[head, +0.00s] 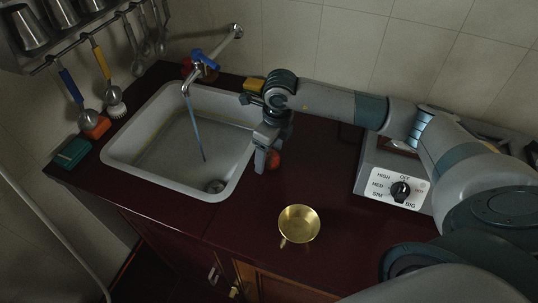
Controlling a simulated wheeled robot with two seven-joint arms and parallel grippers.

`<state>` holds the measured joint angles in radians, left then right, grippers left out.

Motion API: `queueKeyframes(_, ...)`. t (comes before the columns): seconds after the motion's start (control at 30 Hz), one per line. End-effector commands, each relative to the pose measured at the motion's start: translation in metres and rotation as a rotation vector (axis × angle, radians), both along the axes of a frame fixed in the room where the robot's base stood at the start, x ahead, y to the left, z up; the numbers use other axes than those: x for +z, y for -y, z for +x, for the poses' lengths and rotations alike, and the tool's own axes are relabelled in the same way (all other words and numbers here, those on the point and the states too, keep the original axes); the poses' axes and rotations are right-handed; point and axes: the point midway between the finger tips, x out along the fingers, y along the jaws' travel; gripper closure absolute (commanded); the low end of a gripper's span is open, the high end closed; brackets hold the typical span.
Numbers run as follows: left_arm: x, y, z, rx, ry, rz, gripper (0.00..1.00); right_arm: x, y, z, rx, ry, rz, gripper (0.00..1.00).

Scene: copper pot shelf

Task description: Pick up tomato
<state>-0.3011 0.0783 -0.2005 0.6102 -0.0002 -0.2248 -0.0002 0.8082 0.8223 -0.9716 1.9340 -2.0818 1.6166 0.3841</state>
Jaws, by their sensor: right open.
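A small red tomato (274,160) rests on the dark red counter just right of the sink. My right gripper (267,157) points down over it from the right arm and is open. One finger shows just left of the tomato, and the gripper hides part of it. I cannot tell whether the fingers touch it. My left gripper is not in view.
The white sink (112,150) with a faucet (205,62) and running water lies left of the gripper. A brass bowl (299,224) stands on the front counter. A stove with a knob (400,191) is at right. Utensils hang at upper left. Counter between tomato and bowl is clear.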

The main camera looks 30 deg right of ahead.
Motion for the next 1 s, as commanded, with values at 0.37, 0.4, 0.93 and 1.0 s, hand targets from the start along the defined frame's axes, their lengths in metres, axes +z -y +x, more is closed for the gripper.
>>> queueKeyframes(0.37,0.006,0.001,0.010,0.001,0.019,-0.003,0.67,-0.015,-0.001,0.001,0.001,0.000,-0.001,0.30)
queueKeyframes(0.4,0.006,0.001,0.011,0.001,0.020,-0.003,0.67,-0.015,-0.001,0.001,0.001,0.000,-0.001,0.30)
queueKeyframes(0.93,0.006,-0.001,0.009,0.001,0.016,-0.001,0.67,-0.015,0.000,0.001,0.001,0.001,-0.001,0.74)
queueKeyframes(1.0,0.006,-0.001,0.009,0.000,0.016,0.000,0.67,-0.015,0.000,0.001,0.001,0.001,-0.001,0.74)
